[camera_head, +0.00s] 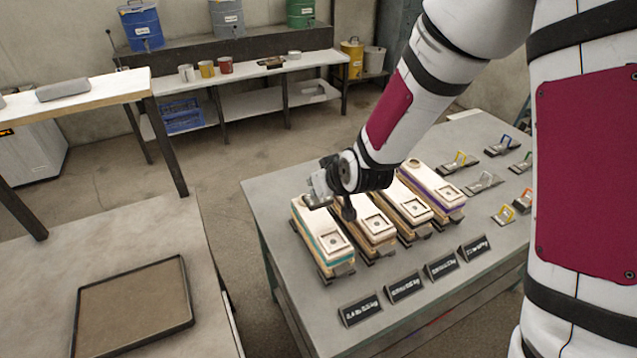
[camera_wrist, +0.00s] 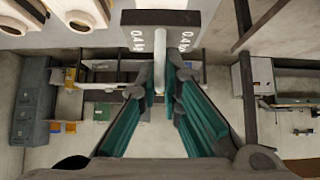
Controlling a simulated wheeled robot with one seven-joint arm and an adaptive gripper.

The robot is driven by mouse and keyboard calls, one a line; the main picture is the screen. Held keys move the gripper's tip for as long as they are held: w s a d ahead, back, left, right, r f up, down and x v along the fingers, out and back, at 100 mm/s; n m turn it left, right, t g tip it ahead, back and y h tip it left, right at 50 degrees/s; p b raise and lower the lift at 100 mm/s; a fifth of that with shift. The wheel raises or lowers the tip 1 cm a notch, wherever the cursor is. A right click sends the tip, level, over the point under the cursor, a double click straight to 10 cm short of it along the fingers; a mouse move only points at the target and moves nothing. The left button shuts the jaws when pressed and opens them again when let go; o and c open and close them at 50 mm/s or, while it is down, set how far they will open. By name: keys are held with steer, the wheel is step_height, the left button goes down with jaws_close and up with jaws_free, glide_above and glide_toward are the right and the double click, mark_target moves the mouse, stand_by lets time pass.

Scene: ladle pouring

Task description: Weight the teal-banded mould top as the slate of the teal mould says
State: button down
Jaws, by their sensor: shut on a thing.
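The teal-banded mould (camera_head: 328,247) is the leftmost of the row on the grey table, with a pale top and a square recess near its front end. My gripper (camera_head: 322,190) is over its rear end. In the wrist view my gripper (camera_wrist: 160,85) is shut on the pale handle (camera_wrist: 159,58) of a dark weight (camera_wrist: 160,18) marked 0.4. I cannot tell whether the weight touches the mould top. A dark slate (camera_head: 359,311) stands in front of the teal mould; its small writing is not surely readable.
More moulds stand close on the right, one with a purple band (camera_head: 437,187). Other slates (camera_head: 404,288) line the front. A tray (camera_head: 135,347) lies on the left bench.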

mark_target(323, 204)
steer(key=shift+f+b, duration=1.65)
steer(key=shift+f, duration=1.1)
steer(key=shift+f, duration=0.3)
steer(key=c, duration=1.7)
jaws_free()
steer(key=shift+v, duration=3.8)
